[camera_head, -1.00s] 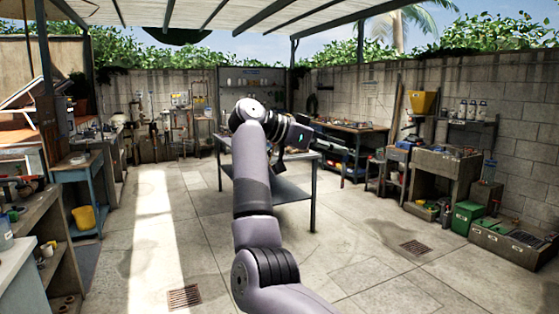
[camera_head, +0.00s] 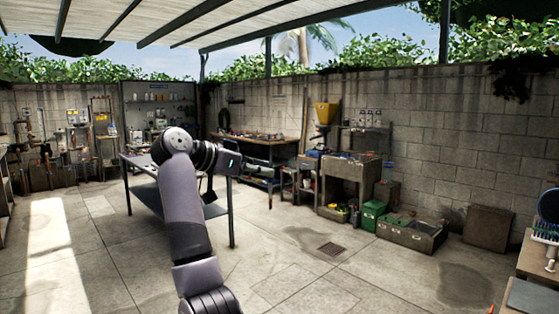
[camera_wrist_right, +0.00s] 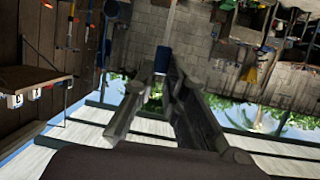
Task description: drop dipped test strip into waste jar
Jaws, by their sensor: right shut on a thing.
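My right arm reaches up the middle of the head view, and its gripper (camera_head: 209,190) hangs dark and small beyond the wrist, partly hidden. In the right wrist view the two fingers of this gripper (camera_wrist_right: 168,68) come together on a small dark blue thing (camera_wrist_right: 162,59) at their tips. I cannot make out for certain whether this is the test strip. I cannot pick out the waste jar in either view. My left gripper is out of view.
A metal table (camera_head: 146,192) stands behind my right arm. A workbench (camera_head: 258,152), a stone sink (camera_head: 352,172) and green boxes (camera_head: 373,214) line the back wall. A bench edge (camera_head: 535,262) shows at far right. The floor (camera_head: 350,285) in front is clear.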

